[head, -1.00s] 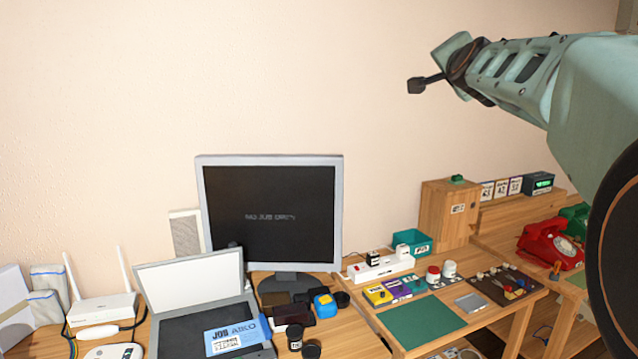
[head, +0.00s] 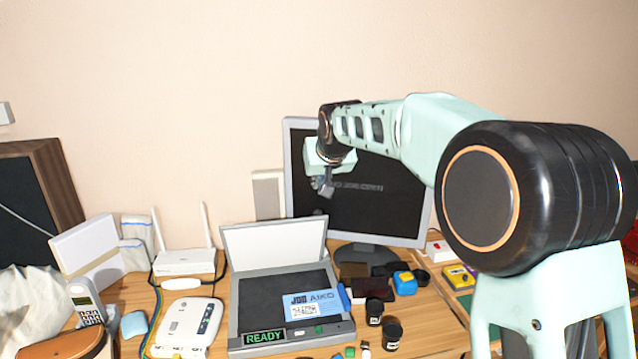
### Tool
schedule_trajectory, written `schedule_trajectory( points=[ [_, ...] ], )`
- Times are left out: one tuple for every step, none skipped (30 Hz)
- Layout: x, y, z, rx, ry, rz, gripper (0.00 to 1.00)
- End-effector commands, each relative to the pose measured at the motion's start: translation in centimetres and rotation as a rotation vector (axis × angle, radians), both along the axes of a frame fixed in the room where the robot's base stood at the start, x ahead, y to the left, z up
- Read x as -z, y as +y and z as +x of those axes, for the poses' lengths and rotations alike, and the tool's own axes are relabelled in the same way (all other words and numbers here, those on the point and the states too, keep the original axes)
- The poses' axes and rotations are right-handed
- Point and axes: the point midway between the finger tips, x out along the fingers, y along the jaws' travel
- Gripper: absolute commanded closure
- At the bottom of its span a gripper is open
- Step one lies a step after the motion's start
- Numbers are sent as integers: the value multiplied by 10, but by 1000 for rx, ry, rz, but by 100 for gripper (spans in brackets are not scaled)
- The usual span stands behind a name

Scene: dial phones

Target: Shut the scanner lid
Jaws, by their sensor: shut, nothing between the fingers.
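The scanner (head: 252,310) is a grey flatbed on the wooden desk, with a green READY display on its front edge. Its lid (head: 275,243) is raised at the back, its pale inner face toward me. A blue and white card marked JOB AIKO (head: 314,304) lies on the dark glass at the right front. My gripper (head: 325,188) is shut and empty. In the picture it is above the lid's right top corner, in front of the monitor, and apart from the lid. My forearm hides part of the monitor.
A monitor (head: 309,141) stands behind the scanner. A white router (head: 185,262) with two antennas and a white device (head: 187,325) sit at left. The air above the glass is clear.

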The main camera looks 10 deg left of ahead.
Motion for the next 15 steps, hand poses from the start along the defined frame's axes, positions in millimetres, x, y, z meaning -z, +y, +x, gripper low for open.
schedule_trajectory(
  points=[
    [8, 3, 6, 0, 3, 0, 100],
    [12, 5, 10, 1, 3, -1, 100],
    [17, 7, 15, 1, 2, 0, 100],
    [21, 9, 18, 1, 1, 0, 100],
    [24, 10, 22, 1, 2, 0, 100],
    [29, 12, 26, 1, 1, 0, 100],
    [33, 14, 30, 1, 2, 0, 100],
    [37, 16, 33, 1, 2, 0, 100],
    [41, 18, 37, 1, 2, 1, 100],
    [45, 20, 41, 1, 1, 1, 100],
    [49, 21, 44, 1, 2, 1, 100],
    [53, 24, 48, 1, 1, 2, 100],
    [55, 24, 48, 1, 0, 2, 100],
    [55, 21, 44, 1, -1, 2, 100],
    [57, 19, 39, 1, -1, 0, 100]
  ],
)
